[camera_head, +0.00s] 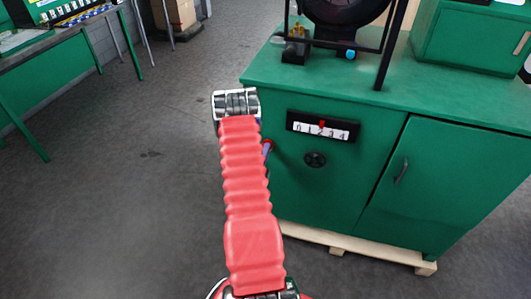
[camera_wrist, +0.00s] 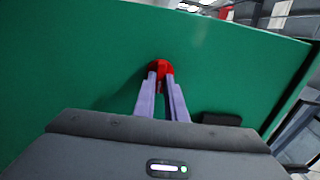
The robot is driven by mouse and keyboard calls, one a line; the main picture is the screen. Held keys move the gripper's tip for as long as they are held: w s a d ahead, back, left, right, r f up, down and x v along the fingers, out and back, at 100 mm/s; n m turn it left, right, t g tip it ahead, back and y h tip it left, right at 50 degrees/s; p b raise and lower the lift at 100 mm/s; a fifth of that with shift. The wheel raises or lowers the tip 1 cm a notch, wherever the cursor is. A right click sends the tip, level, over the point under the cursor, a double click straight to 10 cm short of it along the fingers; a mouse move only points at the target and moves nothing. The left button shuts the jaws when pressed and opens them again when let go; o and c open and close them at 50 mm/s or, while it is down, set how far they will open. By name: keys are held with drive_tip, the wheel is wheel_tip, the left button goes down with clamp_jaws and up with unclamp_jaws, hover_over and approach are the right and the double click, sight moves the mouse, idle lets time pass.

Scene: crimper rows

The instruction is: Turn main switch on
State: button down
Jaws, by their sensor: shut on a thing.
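The main switch (camera_wrist: 160,68) is a red knob on a green cabinet panel, seen in the wrist view. My gripper (camera_wrist: 162,80) has its two pale purple fingers close together on the red knob, shut on it. In the head view my red-sleeved arm reaches to the left side of the green cabinet (camera_head: 315,188). There a bit of red and purple shows beside the arm (camera_head: 268,148), and the rest is hidden behind the arm. Which way the knob is turned cannot be told.
A machine with a dark wheel (camera_head: 345,8) stands on top. Open grey floor (camera_head: 120,200) lies left.

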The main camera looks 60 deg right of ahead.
drive_tip(key=shift+s+f, duration=0.15)
drive_tip(key=shift+s, duration=0.1)
drive_tip(key=c, duration=2.2)
unclamp_jaws()
drive_tip(key=o, duration=0.4)
drive_tip(key=shift+w, duration=0.1)
drive_tip(key=s+a, duration=0.2)
drive_tip(key=a, duration=1.1)
drive_tip(key=shift+a, duration=0.35)
